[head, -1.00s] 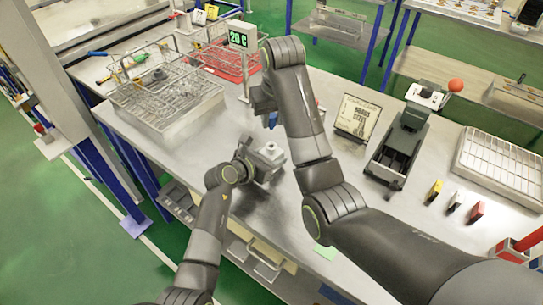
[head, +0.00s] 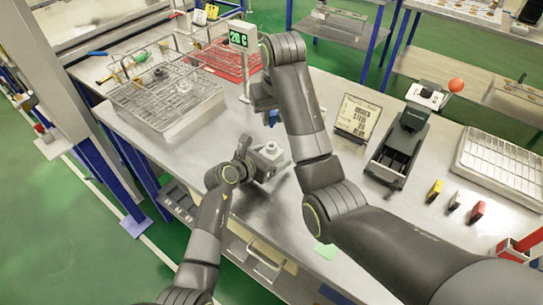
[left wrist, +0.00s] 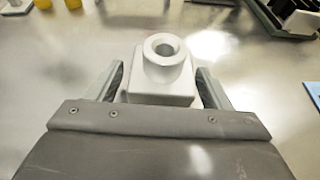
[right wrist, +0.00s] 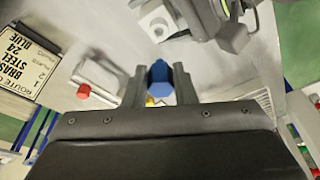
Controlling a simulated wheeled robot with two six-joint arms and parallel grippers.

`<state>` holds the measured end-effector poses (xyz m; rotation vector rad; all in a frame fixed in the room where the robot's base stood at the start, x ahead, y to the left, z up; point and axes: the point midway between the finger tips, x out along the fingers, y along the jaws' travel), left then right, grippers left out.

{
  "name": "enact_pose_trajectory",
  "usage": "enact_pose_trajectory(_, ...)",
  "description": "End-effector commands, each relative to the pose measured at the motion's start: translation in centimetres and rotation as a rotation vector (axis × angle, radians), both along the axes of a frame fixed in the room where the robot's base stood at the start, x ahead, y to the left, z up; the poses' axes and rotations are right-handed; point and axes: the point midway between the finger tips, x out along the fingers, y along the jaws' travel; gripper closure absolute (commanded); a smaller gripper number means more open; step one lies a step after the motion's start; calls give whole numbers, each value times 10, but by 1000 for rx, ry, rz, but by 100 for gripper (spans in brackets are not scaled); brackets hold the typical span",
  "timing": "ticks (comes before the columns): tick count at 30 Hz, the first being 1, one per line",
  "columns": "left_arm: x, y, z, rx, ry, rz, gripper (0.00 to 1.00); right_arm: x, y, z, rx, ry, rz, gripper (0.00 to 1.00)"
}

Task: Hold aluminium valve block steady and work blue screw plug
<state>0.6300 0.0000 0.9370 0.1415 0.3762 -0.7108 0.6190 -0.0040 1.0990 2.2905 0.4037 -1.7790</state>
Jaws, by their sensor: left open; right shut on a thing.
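The aluminium valve block (head: 270,154) is a pale block with a round threaded-looking neck on top, standing near the bench's front edge. In the left wrist view the block (left wrist: 160,88) sits between the two fingers of my left gripper (left wrist: 160,95), which is open around it; contact with the fingers cannot be told. My right gripper (right wrist: 158,88) is shut on the blue screw plug (right wrist: 160,73). The plug also shows in the head view (head: 272,118), above and behind the block and apart from it. The right gripper's fingertips are mostly hidden in the head view.
Wire baskets (head: 165,100) stand at the back left, with a red tray (head: 225,60) behind. A green display (head: 238,40) stands by them. A text sign (head: 357,118), a dark fixture (head: 400,145) and a white slotted tray (head: 500,168) are to the right.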

Motion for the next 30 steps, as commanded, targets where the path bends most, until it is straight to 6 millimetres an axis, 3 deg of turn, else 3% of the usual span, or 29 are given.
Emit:
enact_pose_trajectory(8,-9,8,5,-1,-2,1,27,0,0,0,0,0,0,100)
enact_pose_trajectory(24,-67,60,37,2,0,1,27,0,0,0,0,0,0,100)
enact_pose_trajectory(30,-80,71,44,0,0,0,27,0,0,0,0,0,0,100)
